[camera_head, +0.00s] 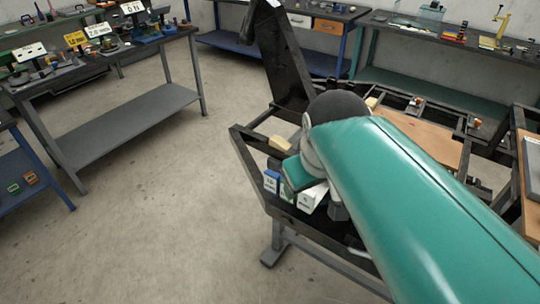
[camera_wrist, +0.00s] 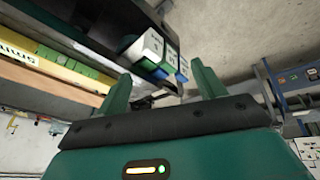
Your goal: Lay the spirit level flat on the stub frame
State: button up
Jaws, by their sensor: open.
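My gripper (camera_wrist: 163,88) shows in the wrist view as two green fingers spread wide apart, with nothing seen held between them. Beyond the fingers are white and blue labelled boxes (camera_wrist: 153,48). In the head view, my green arm hides most of the gripper, which is low beside the labelled boxes (camera_head: 312,197) on a dark frame (camera_head: 248,172). I cannot tell whether this is the stub frame. A long yellow bar (camera_wrist: 50,66) with black lettering and green pieces is at left in the wrist view.
A tan block (camera_head: 279,143) lies on the dark frame near my arm. A dark post (camera_head: 283,65) rises behind it. A grey workbench (camera_head: 125,125) stands at left, and more benches line the back wall. The concrete floor (camera_head: 165,225) at left is clear.

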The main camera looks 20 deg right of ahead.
jog(key=shift+m+t+y, duration=0.6)
jog(key=shift+m, duration=0.2)
jog(key=s+a+f, duration=0.1)
jog(key=a, duration=0.1)
jog(key=s+a+f, duration=0.1)
jog(key=s+f, duration=0.1)
jog(key=shift+s+a, duration=0.1)
jog(key=shift+a, duration=0.25)
